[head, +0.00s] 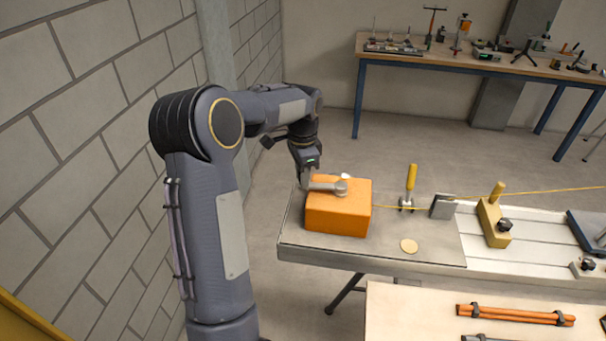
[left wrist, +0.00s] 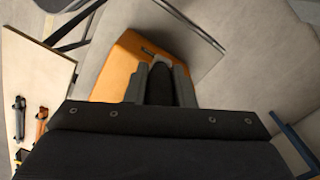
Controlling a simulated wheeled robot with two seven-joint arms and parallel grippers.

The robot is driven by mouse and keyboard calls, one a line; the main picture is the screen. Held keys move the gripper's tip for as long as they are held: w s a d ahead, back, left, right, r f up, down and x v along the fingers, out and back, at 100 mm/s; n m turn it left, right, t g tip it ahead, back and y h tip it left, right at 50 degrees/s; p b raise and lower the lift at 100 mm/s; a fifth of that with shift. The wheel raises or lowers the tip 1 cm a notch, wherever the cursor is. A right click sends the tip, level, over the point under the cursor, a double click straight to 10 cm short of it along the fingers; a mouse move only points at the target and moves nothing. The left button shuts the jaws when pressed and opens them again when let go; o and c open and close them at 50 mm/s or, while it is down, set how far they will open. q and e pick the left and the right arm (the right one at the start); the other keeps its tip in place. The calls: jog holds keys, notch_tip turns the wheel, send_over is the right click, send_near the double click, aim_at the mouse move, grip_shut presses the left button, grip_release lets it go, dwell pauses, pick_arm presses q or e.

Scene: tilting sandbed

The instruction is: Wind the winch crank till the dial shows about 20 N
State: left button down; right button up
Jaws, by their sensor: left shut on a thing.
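The winch is an orange box (head: 338,210) at the left end of the long bench, and it also shows in the left wrist view (left wrist: 123,66). A grey crank arm (head: 325,186) lies across its top from a round hub. My left gripper (head: 304,178) comes down at the box's back left corner, shut on the crank's outer end. The fingers (left wrist: 160,88) hide the handle in the left wrist view. A yellow line runs right from the winch. I cannot make out a dial reading. My right gripper is in neither view.
A yellow-handled post (head: 410,188), a grey plate (head: 443,206) and a tan clamp block (head: 493,220) stand along the line. A nearer table (head: 410,310) holds orange rods (head: 515,315). A block wall is at left.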

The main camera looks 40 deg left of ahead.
pick_arm(q)
jog(key=shift+w+a+r, duration=0.1)
jog(key=shift+w, duration=0.05)
jog(key=c, duration=1.2)
grip_release()
jog(key=shift+c, duration=0.2)
notch_tip(320, 180, up, 8)
jog(key=shift+f+b, duration=0.1)
jog(key=shift+b, duration=0.3)
